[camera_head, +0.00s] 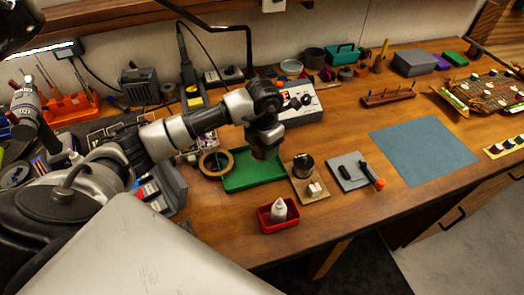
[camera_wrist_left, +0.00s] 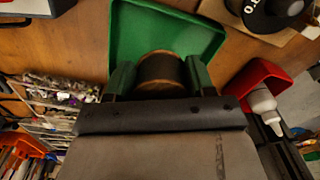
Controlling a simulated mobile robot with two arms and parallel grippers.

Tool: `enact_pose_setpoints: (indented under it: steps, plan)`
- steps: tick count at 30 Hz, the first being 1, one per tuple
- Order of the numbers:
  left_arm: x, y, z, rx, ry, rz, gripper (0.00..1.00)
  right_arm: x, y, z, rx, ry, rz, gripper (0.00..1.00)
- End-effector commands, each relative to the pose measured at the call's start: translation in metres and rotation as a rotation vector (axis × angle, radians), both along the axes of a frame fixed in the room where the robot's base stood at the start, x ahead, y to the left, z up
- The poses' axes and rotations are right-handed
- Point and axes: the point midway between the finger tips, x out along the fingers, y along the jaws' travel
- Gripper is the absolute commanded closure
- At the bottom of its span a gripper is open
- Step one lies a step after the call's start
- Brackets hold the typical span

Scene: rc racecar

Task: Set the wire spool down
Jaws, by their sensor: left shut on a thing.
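The wire spool (camera_wrist_left: 160,72), with wooden ends and dark winding, is between the two fingers of my left gripper (camera_wrist_left: 160,75) in the left wrist view. The gripper is shut on it. In the head view, my left gripper (camera_head: 265,143) points down with the spool (camera_head: 264,154) under it, over the back part of the green tray (camera_head: 250,183). The green tray (camera_wrist_left: 205,42) lies beyond and below the spool in the left wrist view. I cannot tell whether the spool touches the tray floor. My right gripper is not in view.
A brown tape ring (camera_head: 205,164) lies at the tray's left edge. A red bin with a white bottle (camera_head: 279,212) stands in front. A board with a dark cup (camera_head: 303,166) is to the right. A blue mat (camera_head: 422,152) lies bare farther right.

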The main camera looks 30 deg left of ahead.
Motion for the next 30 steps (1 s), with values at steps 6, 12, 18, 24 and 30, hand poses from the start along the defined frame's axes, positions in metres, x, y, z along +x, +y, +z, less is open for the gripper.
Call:
enact_pose_setpoints:
  steps: [6, 12, 18, 24, 30]
  plan:
    - [-0.002, 0.001, -0.023, -0.001, 0.003, 0.0, 0.72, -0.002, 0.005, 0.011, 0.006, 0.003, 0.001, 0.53]
    - [-0.001, 0.002, -0.041, 0.0, -0.001, 0.0, 0.72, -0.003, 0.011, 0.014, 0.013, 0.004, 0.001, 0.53]
    - [-0.001, 0.001, -0.042, 0.0, -0.001, -0.001, 0.72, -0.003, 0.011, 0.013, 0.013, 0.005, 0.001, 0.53]
    - [-0.001, 0.001, -0.045, 0.0, -0.001, 0.0, 0.37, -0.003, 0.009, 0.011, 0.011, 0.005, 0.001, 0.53]
    - [-0.001, 0.001, -0.045, 0.0, -0.001, 0.0, 0.21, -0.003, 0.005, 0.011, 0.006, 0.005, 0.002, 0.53]
